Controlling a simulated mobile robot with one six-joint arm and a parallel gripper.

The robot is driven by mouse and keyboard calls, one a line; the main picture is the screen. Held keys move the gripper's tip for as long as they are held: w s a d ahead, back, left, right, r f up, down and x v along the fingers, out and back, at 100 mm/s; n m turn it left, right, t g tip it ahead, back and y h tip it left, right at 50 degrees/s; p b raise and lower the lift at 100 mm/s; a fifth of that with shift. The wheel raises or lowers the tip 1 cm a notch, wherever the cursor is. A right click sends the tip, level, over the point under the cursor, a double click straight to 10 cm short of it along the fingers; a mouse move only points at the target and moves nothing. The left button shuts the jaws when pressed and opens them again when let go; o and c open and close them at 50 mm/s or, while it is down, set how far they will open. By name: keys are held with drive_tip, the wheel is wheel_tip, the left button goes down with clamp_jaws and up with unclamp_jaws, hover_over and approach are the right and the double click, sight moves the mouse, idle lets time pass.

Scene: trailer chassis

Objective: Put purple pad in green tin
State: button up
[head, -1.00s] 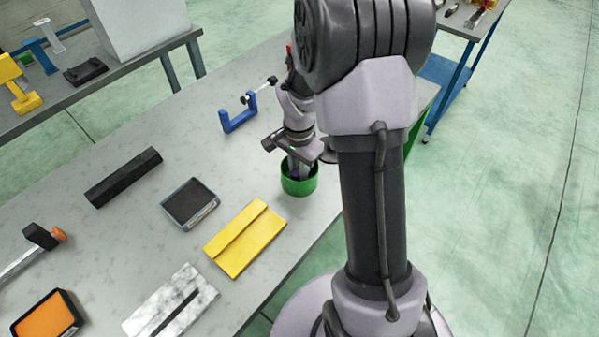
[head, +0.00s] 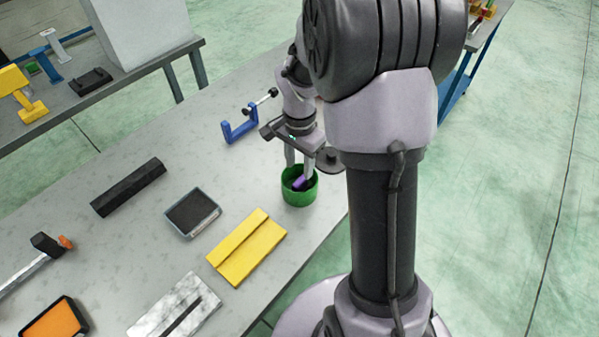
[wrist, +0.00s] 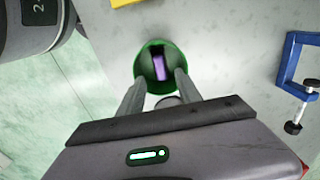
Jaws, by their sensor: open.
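The green tin (head: 299,197) stands upright on the grey table near its right edge; it also shows in the wrist view (wrist: 141,67). The purple pad (head: 300,184) lies inside the tin, and in the wrist view the pad (wrist: 160,68) shows as a narrow purple strip within the rim. My gripper (head: 298,167) is open just above the tin, its fingers apart around the opening. In the wrist view the gripper fingers (wrist: 158,85) reach to the tin's near rim, with nothing between them. The pad's lower part is hard to see.
A blue clamp (head: 240,124) stands behind the tin. A yellow block (head: 246,248), a grey tray with a dark top (head: 192,213) and a black bar (head: 128,187) lie to the left. Clear table surrounds the tin on its left.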

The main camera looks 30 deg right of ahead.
sight(296, 184)
drive_tip(key=s+a+r+n+t, duration=0.1)
drive_tip(key=s+a+r, duration=0.15)
drive_tip(key=r, duration=0.25)
drive_tip(key=s+a+r+n+t+p, duration=0.1)
drive_tip(key=a+r+n, duration=0.15)
drive_tip(key=r, duration=0.25)
drive_tip(key=s+a+r+n+t, duration=0.1)
drive_tip(key=s+a+r, duration=0.1)
drive_tip(key=a+r, duration=0.3)
drive_tip(key=s+a+r+n+t+y, duration=0.1)
drive_tip(key=s+a+r+n, duration=0.1)
drive_tip(key=s, duration=0.4)
drive_tip(key=s+a+r+n+t+y, duration=0.1)
drive_tip(key=s+a+r+n, duration=0.1)
drive_tip(key=s+a+n, duration=0.1)
drive_tip(key=s+a, duration=0.1)
drive_tip(key=s, duration=0.1)
drive_tip(key=shift+s+a+r+t, duration=0.15)
drive_tip(key=shift+s+r+t, duration=0.05)
drive_tip(key=shift+s+t, duration=0.2)
